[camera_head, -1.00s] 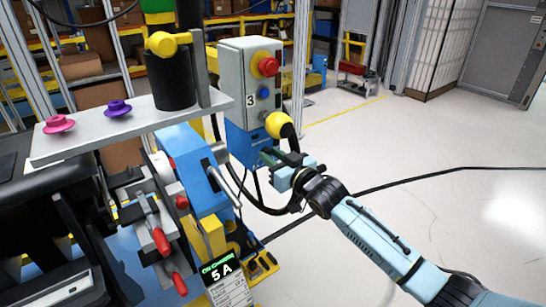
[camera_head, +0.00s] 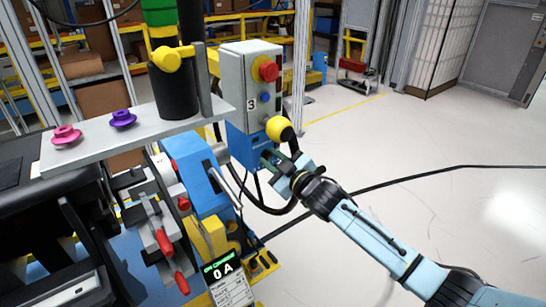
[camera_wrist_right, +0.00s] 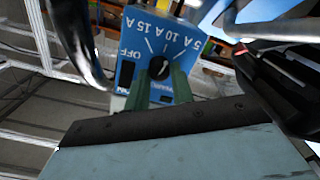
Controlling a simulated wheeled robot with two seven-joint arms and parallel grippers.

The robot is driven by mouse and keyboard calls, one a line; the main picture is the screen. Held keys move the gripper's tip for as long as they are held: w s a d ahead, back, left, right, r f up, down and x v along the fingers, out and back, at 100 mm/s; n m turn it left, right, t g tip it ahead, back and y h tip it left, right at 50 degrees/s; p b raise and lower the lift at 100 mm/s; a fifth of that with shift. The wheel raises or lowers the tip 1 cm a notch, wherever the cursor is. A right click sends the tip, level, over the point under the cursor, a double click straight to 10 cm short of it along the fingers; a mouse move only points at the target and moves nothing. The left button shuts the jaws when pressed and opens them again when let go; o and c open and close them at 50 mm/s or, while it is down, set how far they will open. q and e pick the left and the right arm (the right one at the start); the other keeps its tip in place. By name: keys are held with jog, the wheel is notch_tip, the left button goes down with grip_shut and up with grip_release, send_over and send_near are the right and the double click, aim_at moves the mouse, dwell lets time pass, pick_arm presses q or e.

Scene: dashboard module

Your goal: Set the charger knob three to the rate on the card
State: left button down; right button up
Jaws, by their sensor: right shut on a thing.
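The grey box marked 3 (camera_head: 248,85) stands at the centre of the head view, with a blue charger panel (camera_head: 240,148) below it. In the right wrist view, the blue dial face (camera_wrist_right: 132,50) shows upside down, with OFF, 5 A, 10 A and 15 A marks. My right gripper (camera_head: 272,160) is at this panel, its green fingers shut on the black knob (camera_wrist_right: 160,68). I cannot tell which mark the knob points to. A card (camera_head: 230,285) below has a dark display (camera_head: 222,269) reading 0 A. My left gripper is not in view.
A yellow ball-shaped part (camera_head: 280,129) sits just above the right gripper. A grey shelf (camera_head: 95,145) carries pink and purple knobs. Red-handled clamps (camera_head: 165,242) stand at lower left. Black cables run near my arm, and the floor at right is open.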

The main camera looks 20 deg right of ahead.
jog(key=shift+n, duration=1.2)
jog(key=o, duration=1)
jog(key=v, duration=1.3)
jog(key=shift+s, duration=0.2)
